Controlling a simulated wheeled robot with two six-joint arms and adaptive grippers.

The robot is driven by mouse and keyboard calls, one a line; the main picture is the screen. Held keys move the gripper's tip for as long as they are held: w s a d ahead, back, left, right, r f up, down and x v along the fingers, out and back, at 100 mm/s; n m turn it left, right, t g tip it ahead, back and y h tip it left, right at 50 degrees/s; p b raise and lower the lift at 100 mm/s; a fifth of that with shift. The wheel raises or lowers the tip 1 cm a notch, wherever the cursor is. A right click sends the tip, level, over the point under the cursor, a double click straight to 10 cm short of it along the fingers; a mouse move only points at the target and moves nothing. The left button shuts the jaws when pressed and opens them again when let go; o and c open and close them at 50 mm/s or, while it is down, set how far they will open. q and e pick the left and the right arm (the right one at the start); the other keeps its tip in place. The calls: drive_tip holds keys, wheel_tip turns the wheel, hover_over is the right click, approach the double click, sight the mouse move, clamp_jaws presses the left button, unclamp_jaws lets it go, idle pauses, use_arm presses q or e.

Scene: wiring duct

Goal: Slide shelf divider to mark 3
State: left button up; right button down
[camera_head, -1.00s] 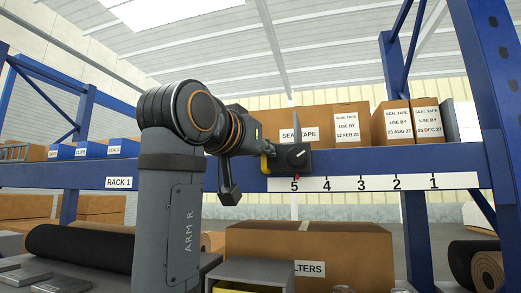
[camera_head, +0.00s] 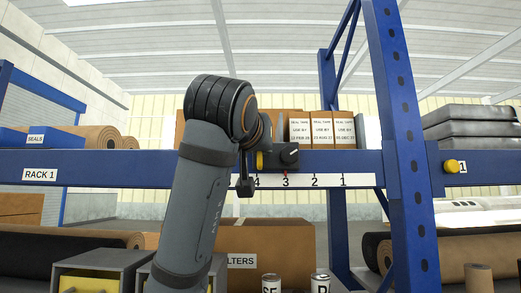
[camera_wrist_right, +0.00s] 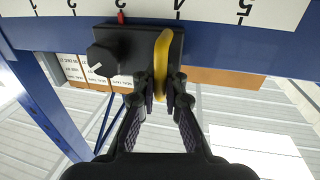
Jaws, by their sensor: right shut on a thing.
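In the right wrist view, the carriage (camera_wrist_right: 116,55) has a yellow handle (camera_wrist_right: 161,55) at one side, and the red pointer (camera_wrist_right: 121,17) lies between marks 2 and 4. My right gripper (camera_wrist_right: 160,85) is shut on the yellow handle. In the head view my right arm hides most of that gripper. My left gripper is not in view.
Seal tape boxes (camera_head: 322,129) stand close together on the shelf right of the carriage. A blue rack upright (camera_head: 403,150) rises further right. Below the beam are a large brown box (camera_head: 270,250), cans (camera_head: 271,284) and grey bins (camera_head: 98,270).

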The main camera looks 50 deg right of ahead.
drive_tip(key=c, duration=1.9)
unclamp_jaws()
drive_tip(key=shift+w+a, duration=0.15)
drive_tip(key=shift+a, duration=0.05)
drive_tip(key=shift+o, duration=2.3)
drive_tip(key=shift+s+r, duration=0.1)
drive_tip(key=shift+s, duration=0.15)
drive_tip(key=shift+s+d, duration=0.15)
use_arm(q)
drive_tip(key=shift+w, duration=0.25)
use_arm(e)
drive_tip(key=shift+a, duration=0.2)
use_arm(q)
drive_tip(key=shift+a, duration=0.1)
use_arm(e)
drive_tip(key=v, duration=0.7)
